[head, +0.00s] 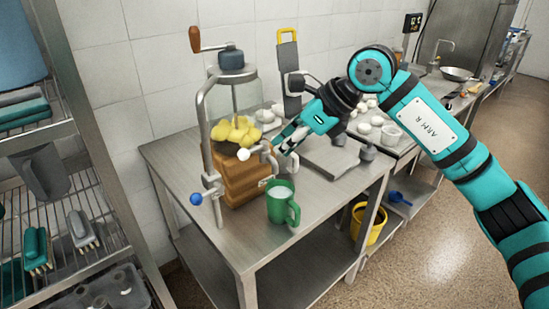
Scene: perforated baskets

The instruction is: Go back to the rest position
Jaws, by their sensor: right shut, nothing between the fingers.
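My right gripper (277,146) reaches in from the right over the steel table. Its fingers point down and left and are shut with nothing between them. They are just right of a churn-like device with a glass jar (231,95), a crank on top, yellow lumps and a wooden block (243,182). I cannot tell whether they touch it. A green mug (284,207) with pale contents stands upright in front of the device, below the gripper. My left gripper is not in view.
The steel table (185,170) has a grey flat plate (331,155) and several white round items behind the arm. A yellow bucket (368,222) stands low on the right. A wire rack (80,190) with brushes is at left. Open floor (440,250) lies at right.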

